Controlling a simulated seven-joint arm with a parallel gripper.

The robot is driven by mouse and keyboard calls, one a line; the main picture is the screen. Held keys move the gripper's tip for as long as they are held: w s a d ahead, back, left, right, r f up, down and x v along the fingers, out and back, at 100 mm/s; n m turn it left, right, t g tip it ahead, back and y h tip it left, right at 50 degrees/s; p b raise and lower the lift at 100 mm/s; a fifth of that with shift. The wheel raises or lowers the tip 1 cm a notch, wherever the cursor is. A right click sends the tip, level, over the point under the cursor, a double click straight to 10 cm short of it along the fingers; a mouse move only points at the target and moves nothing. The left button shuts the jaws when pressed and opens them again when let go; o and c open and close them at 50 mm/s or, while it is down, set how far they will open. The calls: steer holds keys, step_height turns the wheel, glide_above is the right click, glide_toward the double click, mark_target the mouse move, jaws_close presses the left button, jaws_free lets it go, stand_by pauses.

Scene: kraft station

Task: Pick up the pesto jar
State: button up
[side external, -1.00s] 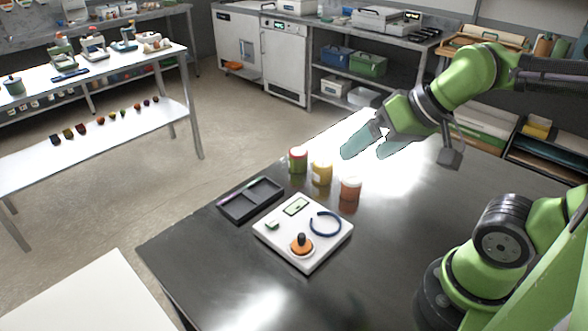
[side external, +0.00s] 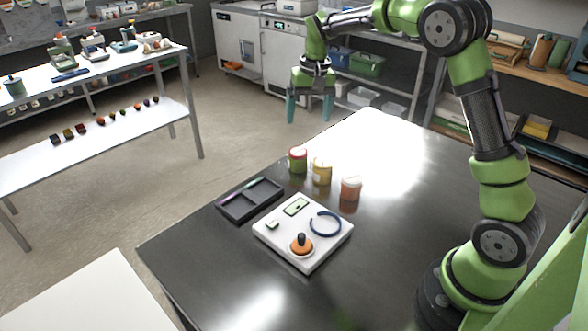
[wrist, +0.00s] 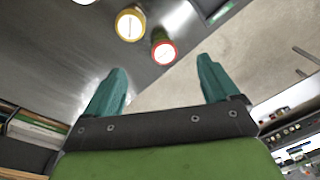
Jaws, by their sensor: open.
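The pesto jar looks to be the green jar with a red rim (side external: 298,160), upright on the dark table at the left end of a row of jars. It also shows from above in the wrist view (wrist: 163,52). A yellow jar (side external: 322,172) stands beside it, and an orange jar with a pale lid (side external: 350,188) is at the right end. My gripper (side external: 309,108) is open and empty, its teal fingers pointing down. It is apart from the jars, above them in the side picture. In the wrist view the red-rimmed jar lies just beyond the fingertips (wrist: 160,68).
A white board (side external: 275,246) with a blue ring and an orange-based knob lies in front of the jars. A black divided tray (side external: 236,211) is at its left. The table's right part is clear. In the wrist view, the table edge and floor (wrist: 260,60) show beside the jar.

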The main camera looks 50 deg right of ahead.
mark_target(298, 151)
steer(key=w+d+g, duration=0.1)
steer(key=w+d, duration=0.1)
steer(key=w, duration=0.3)
steer(key=f, duration=1.1)
steer(key=shift+s+f, duration=0.15)
steer(key=shift+s, duration=0.05)
steer(key=shift+a+f, duration=0.2)
steer(key=shift+f, duration=1.15)
steer(key=shift+a+f, duration=0.15)
steer(key=shift+f, duration=1.2)
steer(key=shift+c, duration=0.3)
steer(key=c, duration=1.2)
